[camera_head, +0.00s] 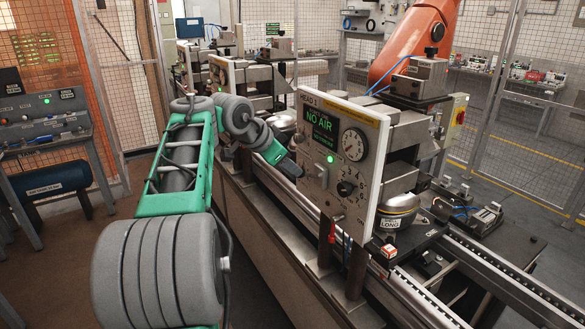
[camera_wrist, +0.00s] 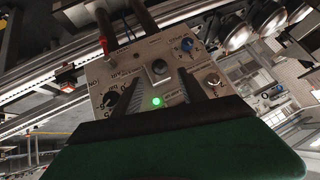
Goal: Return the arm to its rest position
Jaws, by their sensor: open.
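My arm reaches from the lower left toward the white HEAD 1 panel (camera_head: 327,192) in the head view. My gripper (camera_head: 292,168) is at the panel's left edge, its fingers partly hard to make out. In the wrist view, the dark fingers of my gripper (camera_wrist: 160,77) stand apart with nothing held between them. They point at the panel (camera_wrist: 121,75), which appears upside down. A dark square button or knob (camera_wrist: 159,67) shows between the fingertips; I cannot tell whether they touch the panel. The panel's screen reads NO AIR, and a green light is lit.
A conveyor rail (camera_head: 497,284) runs along the bench beside the panel. An orange robot arm (camera_head: 408,42) and mesh fencing (camera_head: 540,95) are behind. A side table (camera_head: 45,137) stands left; floor lies between.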

